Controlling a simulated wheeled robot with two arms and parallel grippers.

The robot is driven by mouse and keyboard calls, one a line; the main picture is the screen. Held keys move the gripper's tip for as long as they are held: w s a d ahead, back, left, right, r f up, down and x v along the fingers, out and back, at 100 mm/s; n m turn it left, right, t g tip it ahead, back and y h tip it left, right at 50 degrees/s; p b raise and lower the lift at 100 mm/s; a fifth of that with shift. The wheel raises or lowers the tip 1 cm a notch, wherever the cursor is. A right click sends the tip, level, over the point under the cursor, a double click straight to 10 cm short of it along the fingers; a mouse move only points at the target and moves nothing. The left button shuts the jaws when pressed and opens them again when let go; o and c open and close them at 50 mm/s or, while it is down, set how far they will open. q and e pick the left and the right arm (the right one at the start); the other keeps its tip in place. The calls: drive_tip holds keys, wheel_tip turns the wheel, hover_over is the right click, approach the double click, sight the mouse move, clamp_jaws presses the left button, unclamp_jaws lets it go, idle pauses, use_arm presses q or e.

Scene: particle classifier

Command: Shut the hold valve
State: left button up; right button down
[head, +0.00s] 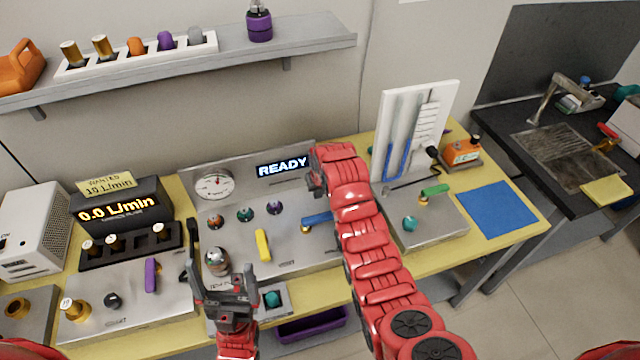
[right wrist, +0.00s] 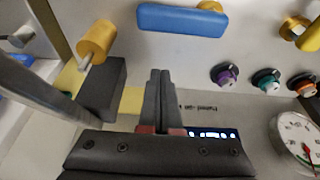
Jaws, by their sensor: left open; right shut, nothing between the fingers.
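The panel has several lever handles, and their labels are too small to read, so I cannot tell which is the hold valve. A yellow handle (head: 262,245) points toward the front. A blue handle (head: 318,219) lies roughly sideways, partly behind my right arm; it also shows in the right wrist view (right wrist: 183,20). A purple handle (head: 151,275) stands on the left unit and a green handle (head: 435,189) on the right unit. My right gripper (head: 316,182) is shut and empty above the panel's back; its fingers (right wrist: 160,75) touch no handle. My left gripper (head: 238,285) is open and empty near the front edge.
A gauge (head: 213,186) and a READY display (head: 282,166) are on the panel's back. A white manometer board (head: 418,125) stands right of my right arm. A chrome ball (head: 216,261) is near my left gripper. A blue mat (head: 497,210) lies clear at right.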

sight(318, 220)
drive_tip(key=shift+p+x, duration=0.4)
drive_tip(key=shift+x, duration=0.9)
drive_tip(key=shift+s+d+p, duration=0.15)
drive_tip(key=shift+s+p, duration=0.15)
drive_tip(key=shift+p, duration=0.2)
drive_tip(key=shift+s+d+r+p, duration=0.1)
drive_tip(key=shift+s+d+p, duration=0.05)
drive_tip(key=shift+s+p, duration=0.3)
drive_tip(key=shift+s+d+p, duration=0.2)
drive_tip(key=shift+s+p, duration=0.05)
drive_tip(key=shift+s, duration=0.25)
drive_tip(key=shift+s+d+p, duration=0.15)
drive_tip(key=shift+s+p, duration=0.15)
drive_tip(key=shift+s, duration=0.25)
drive_tip(key=shift+f, duration=0.25)
